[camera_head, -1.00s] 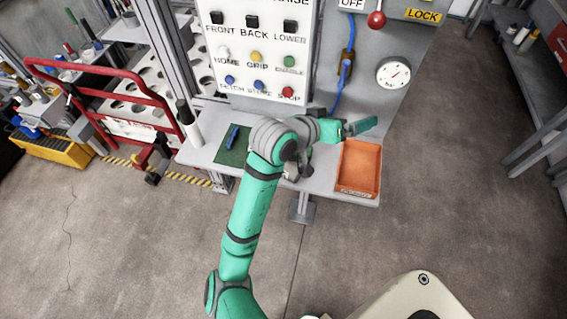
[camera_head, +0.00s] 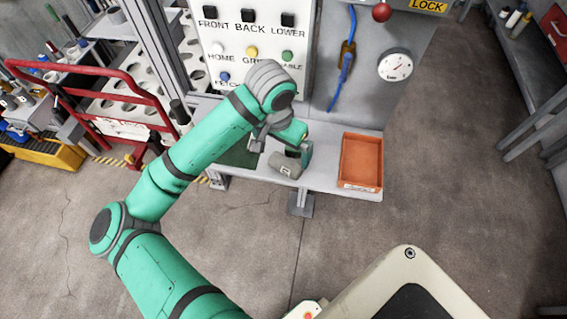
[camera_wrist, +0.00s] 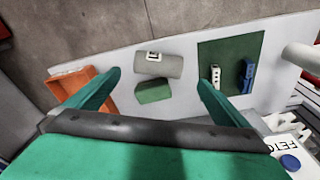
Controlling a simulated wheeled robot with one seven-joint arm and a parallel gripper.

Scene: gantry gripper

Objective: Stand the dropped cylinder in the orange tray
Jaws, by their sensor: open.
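A grey cylinder (camera_head: 286,165) with a small white label lies on its side on the light grey shelf, left of the orange tray (camera_head: 344,160). The wrist view shows the same cylinder (camera_wrist: 160,67) near the shelf's front edge. My gripper (camera_wrist: 165,72) is open, its two teal fingers apart. In the wrist view the cylinder appears between the fingertips, with no visible contact. Their height above it is hard to tell. In that view the tray (camera_wrist: 77,77) is partly hidden by the left finger. The tray looks empty in the head view.
A small green block (camera_wrist: 153,91) is beside the cylinder. A green mat (camera_wrist: 232,50) carries a white piece (camera_wrist: 215,76) and a blue piece (camera_wrist: 247,75). The button panel (camera_head: 240,38) rises behind the shelf. A red-railed rack (camera_head: 95,100) stands left.

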